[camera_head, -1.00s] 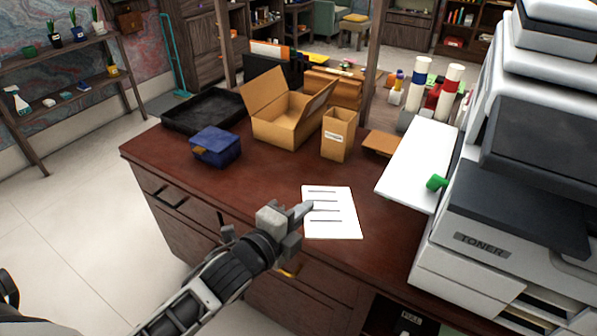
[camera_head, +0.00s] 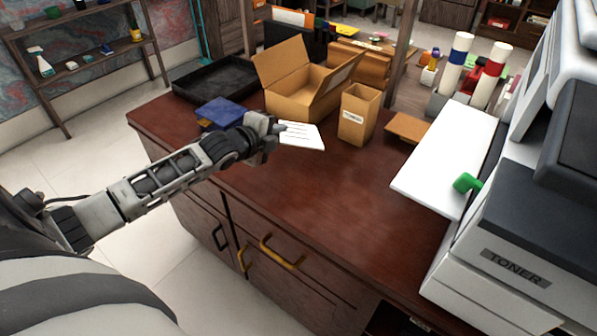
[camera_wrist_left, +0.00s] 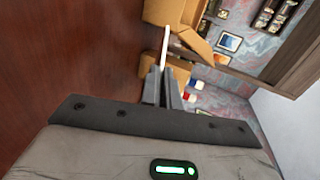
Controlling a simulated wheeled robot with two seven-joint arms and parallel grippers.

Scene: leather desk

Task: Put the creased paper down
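The white paper (camera_head: 303,136) with printed lines is in front of the open cardboard box in the head view. My left gripper (camera_head: 276,131) is shut on its left edge. In the left wrist view the paper (camera_wrist_left: 166,45) shows edge-on as a thin white strip between the closed fingers (camera_wrist_left: 163,86). It appears held above the desk (camera_head: 300,195), though the gap is hard to judge. Creases are too small to make out. My right gripper is not in view.
An open cardboard box (camera_head: 292,100), a small open tan box (camera_head: 357,118) and a black tray (camera_head: 212,82) stand behind. A blue box (camera_head: 220,110) is partly hidden by my left arm. A toner printer (camera_head: 520,255) is at right. The desk's front middle is clear.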

